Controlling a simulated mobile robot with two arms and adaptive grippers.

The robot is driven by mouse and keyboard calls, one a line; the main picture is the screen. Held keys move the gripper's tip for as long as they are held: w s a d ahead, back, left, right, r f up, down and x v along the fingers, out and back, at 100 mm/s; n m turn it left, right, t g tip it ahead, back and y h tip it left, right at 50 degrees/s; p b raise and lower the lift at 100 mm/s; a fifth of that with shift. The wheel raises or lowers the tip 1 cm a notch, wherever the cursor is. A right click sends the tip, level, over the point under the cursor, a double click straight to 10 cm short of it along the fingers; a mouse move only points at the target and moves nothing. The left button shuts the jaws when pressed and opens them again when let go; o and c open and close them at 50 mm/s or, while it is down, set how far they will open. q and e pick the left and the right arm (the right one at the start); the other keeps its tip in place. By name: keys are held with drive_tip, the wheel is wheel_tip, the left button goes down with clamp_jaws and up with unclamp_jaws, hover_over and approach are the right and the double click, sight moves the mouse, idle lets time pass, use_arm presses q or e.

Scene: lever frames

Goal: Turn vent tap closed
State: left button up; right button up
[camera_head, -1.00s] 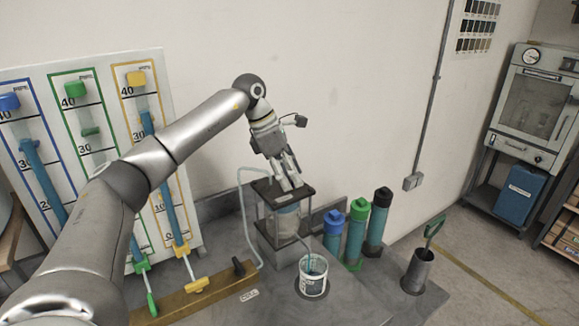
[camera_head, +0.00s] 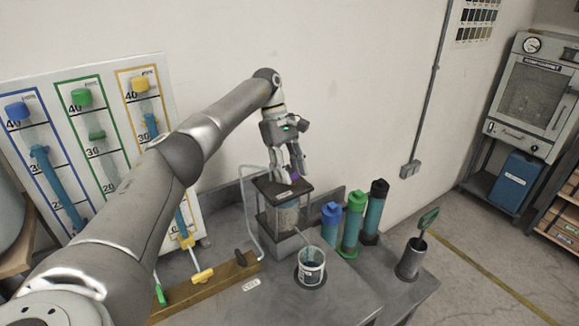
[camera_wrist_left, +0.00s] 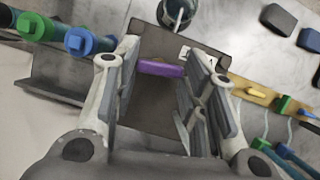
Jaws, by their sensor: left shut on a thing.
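A small purple handle (camera_head: 294,174), which I take to be the vent tap, sits on the dark top plate (camera_head: 268,186) of a clear chamber (camera_head: 287,216). It also shows in the left wrist view as a purple bar (camera_wrist_left: 162,68) between the fingers, lying crosswise on the dark plate. My left gripper (camera_head: 291,172) points down over the plate and is shut on the purple handle. The fingers partly hide the handle in the head view. My right gripper is in neither view.
A wooden bar with levers (camera_head: 215,287) lies front left. A gauge board (camera_head: 100,150) stands behind my arm.

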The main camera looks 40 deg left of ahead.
use_arm(q)
drive_tip(key=shift+w+r+m, duration=0.1)
drive_tip(key=shift+w+m, duration=0.05)
drive_tip(key=shift+m, duration=0.65)
drive_tip(key=shift+g, duration=0.3)
drive_tip(key=o, duration=1)
wheel_tip(320, 180, up, 10)
drive_tip(key=shift+f, duration=0.1)
drive_tip(key=shift+d, duration=0.1)
